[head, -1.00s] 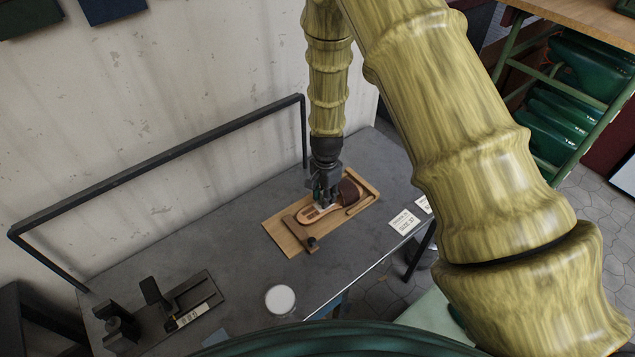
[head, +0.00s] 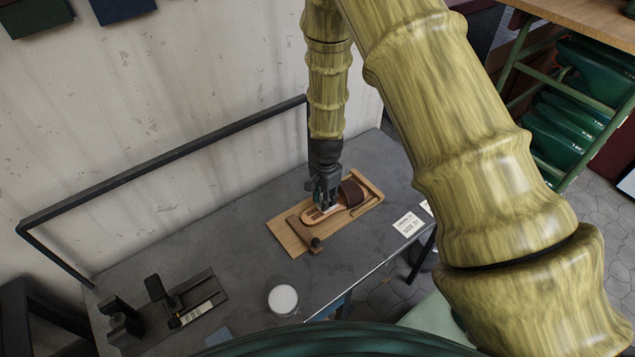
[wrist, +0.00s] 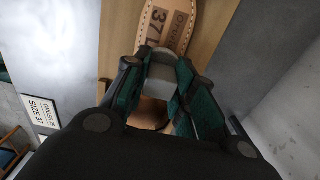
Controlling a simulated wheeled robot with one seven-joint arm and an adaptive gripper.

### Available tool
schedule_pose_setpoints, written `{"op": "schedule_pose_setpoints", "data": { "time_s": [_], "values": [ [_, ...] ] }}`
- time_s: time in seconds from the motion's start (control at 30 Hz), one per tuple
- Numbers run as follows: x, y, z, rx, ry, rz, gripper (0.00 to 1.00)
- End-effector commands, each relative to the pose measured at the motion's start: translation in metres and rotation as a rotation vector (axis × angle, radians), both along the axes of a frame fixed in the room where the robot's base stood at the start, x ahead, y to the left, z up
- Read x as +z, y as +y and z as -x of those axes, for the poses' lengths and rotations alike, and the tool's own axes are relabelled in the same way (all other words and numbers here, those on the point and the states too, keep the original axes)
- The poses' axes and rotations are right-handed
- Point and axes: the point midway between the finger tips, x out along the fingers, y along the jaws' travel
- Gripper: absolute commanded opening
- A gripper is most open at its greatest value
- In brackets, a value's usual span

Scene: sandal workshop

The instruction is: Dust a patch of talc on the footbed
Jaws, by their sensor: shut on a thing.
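A tan sandal footbed (head: 312,216) with a dark brown strap (head: 352,193) lies on a wooden board (head: 291,240) on the grey bench. My gripper (head: 325,202) is over the middle of the footbed, pointing down. The footbed (wrist: 168,22) shows beyond the pad, with stitched edge and a stamp reading 37. Whether the pad touches the footbed cannot be told. Any talc under it is hidden.
A round white-topped dish (head: 283,299) stands near the bench's front edge. A black tool (head: 187,298) stands at the left. A white card (head: 408,224) reading size 37 lies right of the board. A black rail (head: 165,160) runs along the back.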

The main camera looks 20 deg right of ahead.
Motion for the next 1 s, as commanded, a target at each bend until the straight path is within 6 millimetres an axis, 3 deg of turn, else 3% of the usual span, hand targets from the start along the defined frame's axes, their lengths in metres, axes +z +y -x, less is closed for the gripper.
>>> {"op": "schedule_pose_setpoints", "data": {
  "time_s": [0.27, 0.7, 0.77, 0.83, 1.0],
  "values": [
    [0.0, 0.012, 0.006, -0.017, 0.001, 0.0, 0.0],
    [-0.002, -0.015, -0.001, -0.004, 0.001, -0.001, 0.0],
    [0.003, -0.015, 0.0, -0.004, 0.001, -0.001, 0.0],
    [0.024, -0.018, -0.001, -0.008, -0.003, 0.001, 0.0],
    [0.037, -0.021, 0.002, -0.013, 0.001, 0.0, 0.0]
  ]
}}
